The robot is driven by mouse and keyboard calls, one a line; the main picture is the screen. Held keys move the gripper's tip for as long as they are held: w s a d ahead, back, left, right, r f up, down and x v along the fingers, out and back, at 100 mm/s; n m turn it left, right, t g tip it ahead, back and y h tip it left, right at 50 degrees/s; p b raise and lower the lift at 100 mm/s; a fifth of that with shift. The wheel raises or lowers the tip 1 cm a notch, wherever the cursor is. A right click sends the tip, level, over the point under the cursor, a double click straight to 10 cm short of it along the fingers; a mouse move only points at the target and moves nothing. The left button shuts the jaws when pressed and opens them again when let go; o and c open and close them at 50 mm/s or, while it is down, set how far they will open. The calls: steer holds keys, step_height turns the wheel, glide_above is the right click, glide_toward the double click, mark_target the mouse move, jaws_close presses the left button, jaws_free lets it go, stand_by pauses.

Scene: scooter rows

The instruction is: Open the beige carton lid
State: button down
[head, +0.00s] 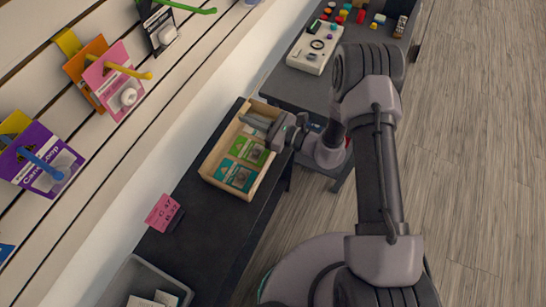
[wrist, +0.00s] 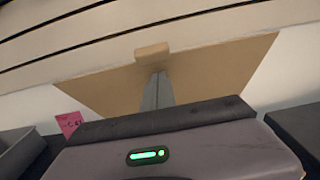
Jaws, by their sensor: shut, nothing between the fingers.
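The beige carton (head: 207,170) stands on the dark shelf in the head view, its top uncovered. Green and teal packets (head: 240,172) show inside it. In the wrist view the beige lid (wrist: 215,68) is a wide panel raised up in front of the slatted wall, with a small tab (wrist: 152,52) at its upper edge. My gripper (head: 257,124) is over the far part of the carton. Its fingers (wrist: 157,82) are shut and empty, pointing at the lid's face just below the tab. I cannot tell whether they touch it.
A pink price card (head: 164,212) and a grey bin (head: 145,280) are nearer on the shelf. Hanging packs on hooks (head: 115,82) line the wall at left. A second dark table (head: 290,88) holds a pale device (head: 316,47). Wooden floor at right is clear.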

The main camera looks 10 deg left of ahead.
steer(key=shift+x, duration=2.05)
steer(key=shift+r, duration=0.2)
steer(key=shift+b+x, duration=0.65)
steer(key=shift+x, duration=1.35)
steer(key=shift+d, duration=0.1)
steer(key=b+v, duration=0.1)
steer(key=v, duration=1.3)
